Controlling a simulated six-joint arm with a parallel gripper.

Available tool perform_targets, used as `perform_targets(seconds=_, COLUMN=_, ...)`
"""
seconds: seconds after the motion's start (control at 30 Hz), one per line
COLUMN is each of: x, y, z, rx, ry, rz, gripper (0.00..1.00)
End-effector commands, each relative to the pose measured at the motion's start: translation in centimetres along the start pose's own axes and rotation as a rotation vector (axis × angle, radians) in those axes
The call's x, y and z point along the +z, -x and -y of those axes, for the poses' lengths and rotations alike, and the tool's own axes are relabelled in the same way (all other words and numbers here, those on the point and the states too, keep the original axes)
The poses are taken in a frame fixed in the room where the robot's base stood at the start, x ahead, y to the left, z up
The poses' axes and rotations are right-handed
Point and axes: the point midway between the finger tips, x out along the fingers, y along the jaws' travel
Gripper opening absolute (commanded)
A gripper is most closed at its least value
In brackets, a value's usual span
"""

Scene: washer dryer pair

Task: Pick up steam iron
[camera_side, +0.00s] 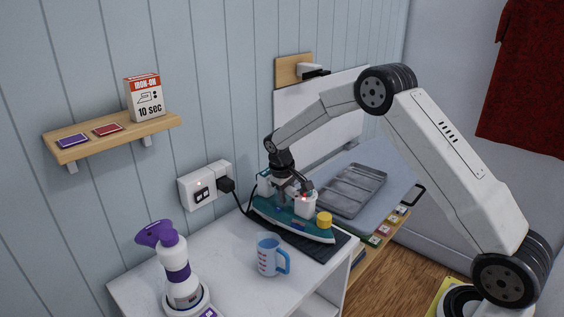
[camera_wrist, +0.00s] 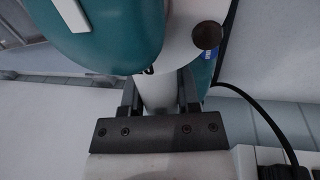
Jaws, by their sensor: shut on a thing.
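The steam iron (camera_side: 278,218) is teal and white with a yellow cap at its right end. It rests on or just above a dark mat (camera_side: 325,247) on the white cabinet top; I cannot tell whether it touches the mat. My gripper (camera_side: 292,188) is above the iron and shut on its white handle. In the wrist view, the two dark fingers of my gripper (camera_wrist: 160,95) stand on either side of the white handle, and the iron's teal body (camera_wrist: 110,35) fills the upper left. The iron's underside is hidden.
A measuring cup (camera_side: 268,254) and a purple and white spray bottle (camera_side: 172,262) stand left of the iron. A black cord runs to a wall outlet (camera_side: 205,186). A shelf (camera_side: 115,137) holds a box (camera_side: 145,99). A grey tray (camera_side: 352,190) lies to the right.

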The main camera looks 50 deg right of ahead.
Motion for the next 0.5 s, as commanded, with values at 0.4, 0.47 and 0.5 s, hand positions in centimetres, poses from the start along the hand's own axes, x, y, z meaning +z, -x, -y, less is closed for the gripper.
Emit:
perform_targets(seconds=0.4, x=-0.1, y=1.7, z=-0.4, rx=0.002, ry=-0.001, rz=-0.006, gripper=0.0)
perform_targets(seconds=0.47, x=-0.2, y=2.3, z=-0.5, rx=0.002, ry=-0.001, rz=-0.007, gripper=0.0)
perform_targets(seconds=0.5, x=-0.2, y=2.7, z=-0.6, rx=0.002, ry=-0.001, rz=-0.008, gripper=0.0)
